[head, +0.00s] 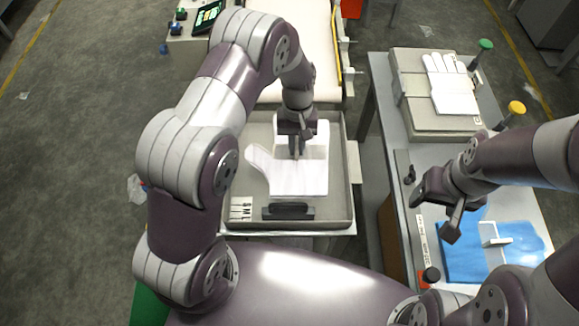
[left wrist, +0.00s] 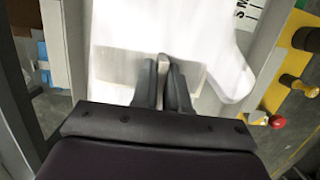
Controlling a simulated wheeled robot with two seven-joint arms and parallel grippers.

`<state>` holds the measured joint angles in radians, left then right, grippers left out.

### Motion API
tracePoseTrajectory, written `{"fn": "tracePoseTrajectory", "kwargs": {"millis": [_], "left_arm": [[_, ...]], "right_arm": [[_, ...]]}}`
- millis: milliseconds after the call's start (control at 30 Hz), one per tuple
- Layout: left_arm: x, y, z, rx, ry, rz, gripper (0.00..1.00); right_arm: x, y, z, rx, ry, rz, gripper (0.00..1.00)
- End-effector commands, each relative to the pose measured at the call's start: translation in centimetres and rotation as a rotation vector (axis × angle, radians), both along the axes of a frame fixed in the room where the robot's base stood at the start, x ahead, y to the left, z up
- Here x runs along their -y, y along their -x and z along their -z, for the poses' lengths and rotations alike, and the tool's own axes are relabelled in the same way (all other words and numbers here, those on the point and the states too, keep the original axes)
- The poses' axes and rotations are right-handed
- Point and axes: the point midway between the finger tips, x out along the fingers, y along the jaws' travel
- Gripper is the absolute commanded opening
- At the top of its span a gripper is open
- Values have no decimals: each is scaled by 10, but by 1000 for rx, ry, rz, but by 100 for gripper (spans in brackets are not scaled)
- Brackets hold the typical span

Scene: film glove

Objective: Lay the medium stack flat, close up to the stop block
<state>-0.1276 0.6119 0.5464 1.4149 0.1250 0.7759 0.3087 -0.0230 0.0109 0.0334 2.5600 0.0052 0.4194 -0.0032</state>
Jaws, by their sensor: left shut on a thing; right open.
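A white glove-shaped stack (head: 300,182) is in the shallow grey tray (head: 340,212) in the middle of the head view. It also fills the middle of the left wrist view (left wrist: 120,30), with a pale band (left wrist: 190,75) across it. My left gripper (head: 297,152) points down at the stack and is shut on it at the band; its fingers show close together in the left wrist view (left wrist: 164,65). I cannot tell whether the stack touches the tray floor. A dark block (head: 288,211) stands at the tray's near side, close to the stack. My right gripper (head: 432,216) is open and empty.
A card marked S, M, L (head: 241,208) lies at the tray's near left. On the right table, another white glove stack (head: 452,88) lies on a grey box (head: 412,104). A blue sheet (head: 460,262) lies nearer. Green and yellow knobs stand along the right.

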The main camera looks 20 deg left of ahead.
Motion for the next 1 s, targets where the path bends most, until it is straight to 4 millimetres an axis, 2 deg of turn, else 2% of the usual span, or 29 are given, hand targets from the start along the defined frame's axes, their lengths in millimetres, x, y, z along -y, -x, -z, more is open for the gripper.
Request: {"fn": "tracePoseTrajectory", "kwargs": {"millis": [100,400,800,833,867,900,1000], "left_arm": [[0,2,29,-9,-1,0,0],[0,1,80,-4,0,-1,0],[0,1,90,-2,-1,-1,0],[0,1,89,-2,-1,-1,24],[0,1,88,-2,-1,-1,33],[0,1,88,-2,-1,-1,39],[0,1,88,-2,-1,-1,39]], "right_arm": [[0,0,-1,0,0,0,68],[0,0,-1,0,0,0,68],[0,0,3,0,0,0,68],[0,0,2,0,0,0,68],[0,0,1,0,0,0,68],[0,0,1,0,0,0,68],[0,0,1,0,0,0,68]]}}
